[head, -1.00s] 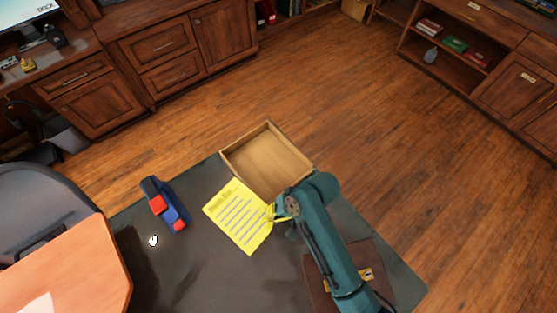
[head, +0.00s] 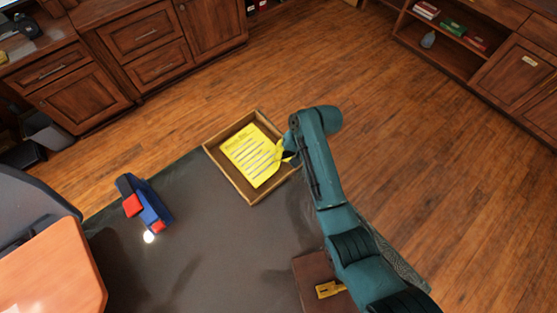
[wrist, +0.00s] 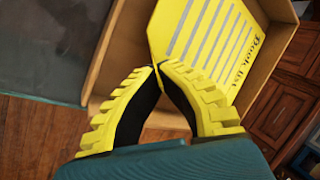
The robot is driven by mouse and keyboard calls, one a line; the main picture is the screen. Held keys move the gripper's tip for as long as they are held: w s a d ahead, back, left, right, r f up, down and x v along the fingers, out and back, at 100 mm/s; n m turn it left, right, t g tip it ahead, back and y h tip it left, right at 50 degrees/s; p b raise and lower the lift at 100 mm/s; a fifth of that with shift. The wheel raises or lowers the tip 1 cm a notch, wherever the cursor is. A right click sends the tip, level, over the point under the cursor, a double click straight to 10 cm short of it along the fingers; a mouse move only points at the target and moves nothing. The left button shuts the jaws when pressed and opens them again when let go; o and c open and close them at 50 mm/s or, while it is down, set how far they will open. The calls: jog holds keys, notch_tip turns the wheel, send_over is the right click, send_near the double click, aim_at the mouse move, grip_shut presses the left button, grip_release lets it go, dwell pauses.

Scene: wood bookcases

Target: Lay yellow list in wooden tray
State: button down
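The yellow list (head: 252,152) is a sheet with grey lines and lies within the outline of the wooden tray (head: 228,178), at the table's far edge in the head view. My gripper (head: 283,153) is at the list's right corner. In the wrist view, the yellow ridged fingertips of my gripper (wrist: 157,66) meet at a corner of the list (wrist: 205,40), shut on it. The tray's wall (wrist: 104,62) shows beside and behind the list. I cannot tell whether the whole sheet touches the tray floor. The fingers cover the held corner.
A blue and red object (head: 150,207) lies on the dark table top (head: 205,240), left of the tray. A brown case (head: 312,270) with a yellow clasp is near my arm. An orange desk (head: 50,270) and a grey chair (head: 25,205) are at left. The table's middle is clear.

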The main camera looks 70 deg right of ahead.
aim_at(282, 165)
notch_tip(282, 165, down, 4)
jog(key=shift+r+b, duration=0.1)
jog(key=shift+b, duration=0.35)
jog(key=shift+r, duration=0.1)
jog(key=c, duration=1.2)
grip_release()
jog(key=shift+c, duration=0.2)
jog(key=p+v, duration=0.3)
jog(key=v, duration=0.9)
